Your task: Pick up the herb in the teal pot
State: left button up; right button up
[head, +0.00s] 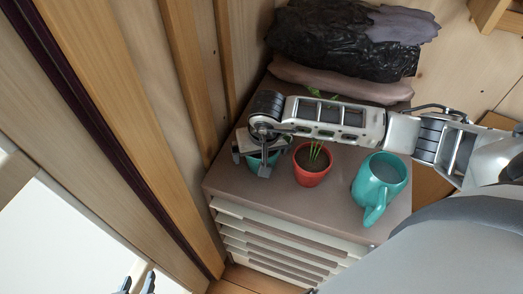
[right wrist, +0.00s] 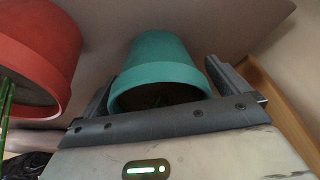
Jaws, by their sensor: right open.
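The teal pot (head: 256,162) stands on the brown cabinet top, near its left edge, mostly hidden under my right gripper (head: 252,164). In the right wrist view the teal pot (right wrist: 160,62) sits between the two open fingers, its rim close to the gripper's palm. A gap shows beside the right finger; contact on the left finger cannot be told.
A red pot (head: 312,165) with green stems stands just right of the teal pot; it also shows in the right wrist view (right wrist: 40,55). A dark bundle (head: 345,42) lies behind. A wooden wall is close on the left.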

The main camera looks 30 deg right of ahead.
jog(key=shift+f, duration=0.15)
jog(key=shift+w, duration=0.1)
jog(key=c, duration=1.3)
